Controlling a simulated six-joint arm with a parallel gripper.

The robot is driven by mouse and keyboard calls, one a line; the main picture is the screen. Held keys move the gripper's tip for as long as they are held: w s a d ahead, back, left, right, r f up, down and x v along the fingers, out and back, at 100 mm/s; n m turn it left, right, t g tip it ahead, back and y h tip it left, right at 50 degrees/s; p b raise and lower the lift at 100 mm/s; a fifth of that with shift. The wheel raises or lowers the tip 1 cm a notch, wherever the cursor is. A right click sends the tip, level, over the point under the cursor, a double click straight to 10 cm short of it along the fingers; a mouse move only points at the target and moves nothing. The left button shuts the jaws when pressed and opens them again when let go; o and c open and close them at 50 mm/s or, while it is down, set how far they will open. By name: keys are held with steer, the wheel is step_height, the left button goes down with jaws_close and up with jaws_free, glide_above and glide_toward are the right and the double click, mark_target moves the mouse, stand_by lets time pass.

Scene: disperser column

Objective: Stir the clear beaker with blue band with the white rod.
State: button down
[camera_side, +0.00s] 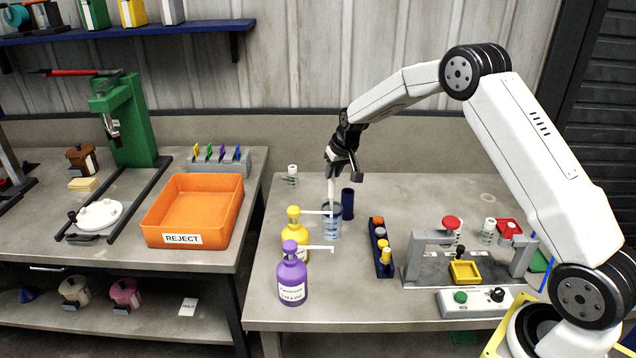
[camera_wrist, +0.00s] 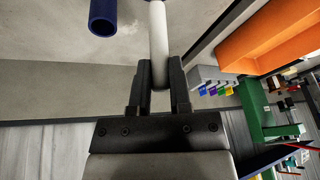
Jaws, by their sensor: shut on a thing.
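The clear beaker with blue band (camera_side: 331,226) stands on the right table, behind the pump bottles. My gripper (camera_side: 334,171) is above it, shut on the white rod (camera_side: 331,192). The rod hangs down nearly upright, and its lower end reaches the beaker's mouth; how deep it goes inside I cannot tell. In the wrist view the rod (camera_wrist: 158,45) shows between the two dark fingers of my gripper (camera_wrist: 160,80). The beaker is not clearly seen in the wrist view.
A dark blue tube (camera_side: 347,203) stands close right of the beaker and shows in the wrist view (camera_wrist: 103,20). A yellow bottle (camera_side: 294,232) and a purple bottle (camera_side: 291,277) have spouts near the beaker. A vial rack (camera_side: 381,262) is to the right. An orange bin (camera_side: 190,205) stands left.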

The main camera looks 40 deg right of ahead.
step_height(320, 180, up, 9)
steer(key=w+d, duration=0.1)
steer(key=shift+w+d, duration=0.15)
stand_by(1.1)
stand_by(1.0)
